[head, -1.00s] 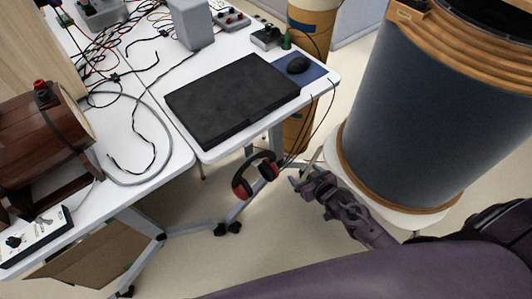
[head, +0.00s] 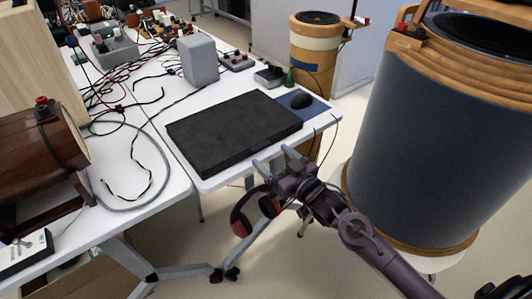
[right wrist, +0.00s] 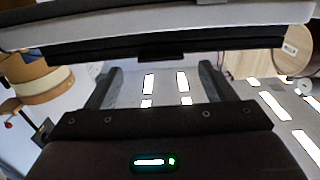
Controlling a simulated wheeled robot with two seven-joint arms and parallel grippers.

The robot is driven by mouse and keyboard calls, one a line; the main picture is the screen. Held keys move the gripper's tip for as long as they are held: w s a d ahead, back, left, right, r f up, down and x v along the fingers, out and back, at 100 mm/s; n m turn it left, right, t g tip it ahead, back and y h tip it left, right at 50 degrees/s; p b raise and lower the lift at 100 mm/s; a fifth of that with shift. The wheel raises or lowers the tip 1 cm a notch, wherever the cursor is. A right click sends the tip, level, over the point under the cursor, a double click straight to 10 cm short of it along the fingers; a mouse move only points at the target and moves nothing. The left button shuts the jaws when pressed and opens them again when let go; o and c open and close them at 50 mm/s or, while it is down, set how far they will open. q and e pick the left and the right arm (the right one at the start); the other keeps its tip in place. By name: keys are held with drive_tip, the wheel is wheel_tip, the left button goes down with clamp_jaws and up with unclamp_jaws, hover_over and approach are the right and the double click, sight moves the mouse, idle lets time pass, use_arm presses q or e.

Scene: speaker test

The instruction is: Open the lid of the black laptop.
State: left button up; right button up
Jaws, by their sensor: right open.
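The black laptop (head: 235,128) lies shut and flat on the white table, near its front right corner. My right gripper (head: 272,158) is at the table's front edge, just in front of the laptop's front side. Its two fingers are apart, point toward the laptop and hold nothing. In the right wrist view the picture looks upside down. The laptop's dark front edge (right wrist: 110,50) runs across the top there, above the open fingers (right wrist: 155,85). I cannot tell whether a fingertip touches the laptop. My left gripper is not in view.
A mouse (head: 301,101) on a blue pad lies right of the laptop. Red and black headphones (head: 240,214) hang below the table edge, close to my right gripper. A large dark drum (head: 432,130) stands to the right. Cables and a grey box (head: 199,61) lie behind.

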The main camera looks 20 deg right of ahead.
sight(262, 148)
drive_tip(key=shift+x, duration=1.9)
drive_tip(key=c, duration=1.4)
